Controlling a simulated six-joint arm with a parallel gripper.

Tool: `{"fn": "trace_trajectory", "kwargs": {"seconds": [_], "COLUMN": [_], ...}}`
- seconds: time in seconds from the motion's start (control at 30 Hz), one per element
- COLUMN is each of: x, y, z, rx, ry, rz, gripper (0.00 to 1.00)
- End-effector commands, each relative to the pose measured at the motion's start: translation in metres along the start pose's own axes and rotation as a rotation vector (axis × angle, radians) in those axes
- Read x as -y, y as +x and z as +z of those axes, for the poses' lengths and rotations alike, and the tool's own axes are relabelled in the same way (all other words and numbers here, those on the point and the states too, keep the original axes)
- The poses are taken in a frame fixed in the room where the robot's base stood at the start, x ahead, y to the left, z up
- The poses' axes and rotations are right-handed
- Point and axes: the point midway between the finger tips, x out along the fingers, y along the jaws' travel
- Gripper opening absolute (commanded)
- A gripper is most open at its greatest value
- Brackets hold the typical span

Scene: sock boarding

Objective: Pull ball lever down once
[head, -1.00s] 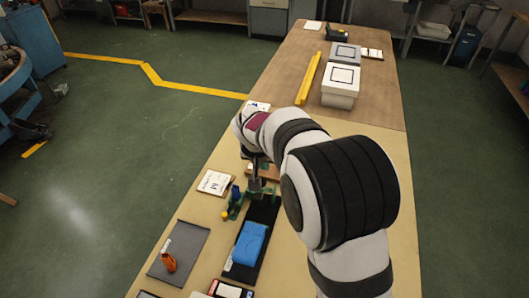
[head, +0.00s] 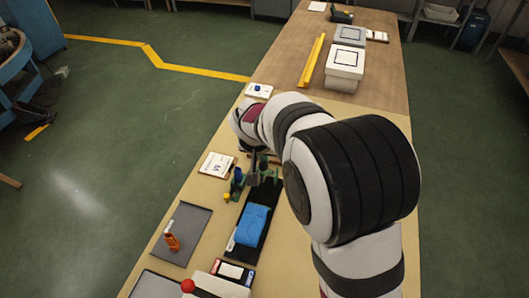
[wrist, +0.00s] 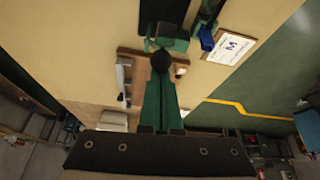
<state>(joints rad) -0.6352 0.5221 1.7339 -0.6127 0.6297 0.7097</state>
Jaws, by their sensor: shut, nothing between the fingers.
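A small white ball (wrist: 181,71) sits right of the fingers on a brown board (wrist: 136,70). A red ball (head: 188,286) shows at the bottom edge.
A blue folded cloth (head: 252,226) lies on the black strip. An orange item (head: 172,242) stands on a grey mat (head: 190,222). A card marked M (head: 216,165) lies left of the fixture. White boxes (head: 344,66) and a yellow bar (head: 313,60) are at the far end.

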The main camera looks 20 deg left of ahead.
Motion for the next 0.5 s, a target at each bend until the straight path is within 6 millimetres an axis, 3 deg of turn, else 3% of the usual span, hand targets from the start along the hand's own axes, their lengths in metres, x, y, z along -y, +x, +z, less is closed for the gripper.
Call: {"fn": "trace_trajectory", "kwargs": {"seconds": [0.27, 0.5], "x": [0.001, 0.004], "y": [0.0, 0.003], "z": [0.016, 0.045], "rx": [0.002, 0.002], "ry": [-0.001, -0.003], "rz": [0.001, 0.001], "gripper": [0.0, 0.0]}}
